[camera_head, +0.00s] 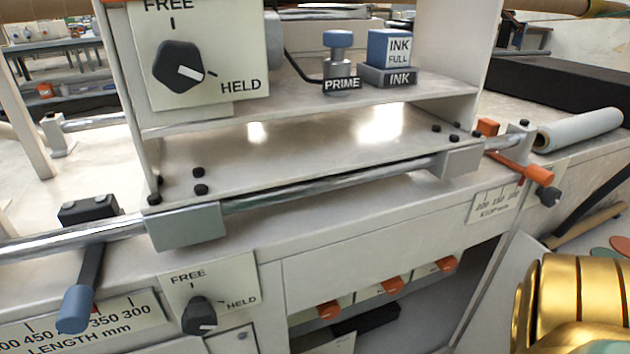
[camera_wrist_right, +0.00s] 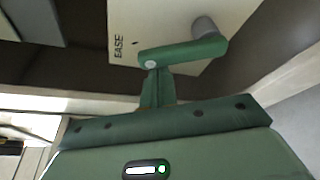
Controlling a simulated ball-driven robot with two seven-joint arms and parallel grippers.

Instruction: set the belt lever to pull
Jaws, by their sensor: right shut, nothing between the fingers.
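In the right wrist view, a green lever arm (camera_wrist_right: 180,51) with a grey cylindrical knob (camera_wrist_right: 207,28) sits in front of a pale plate (camera_wrist_right: 130,20) marked EASE. The lever points right and slightly up in the picture, away from the EASE word; no PULL mark shows. My right gripper (camera_wrist_right: 154,72) is shut and empty, with its narrow green fingers just below the lever's left end. I cannot tell whether they touch it. The lever does not show in the head view. My left gripper is not in view.
In the head view, the winder's FREE/HELD knobs (camera_head: 180,67) (camera_head: 200,314), a blue-handled length lever (camera_head: 79,303), and an orange-handled stop (camera_head: 540,175) stand along the machine. Orange handles (camera_head: 395,285) line an opening below. A grey roll (camera_head: 580,130) lies at right.

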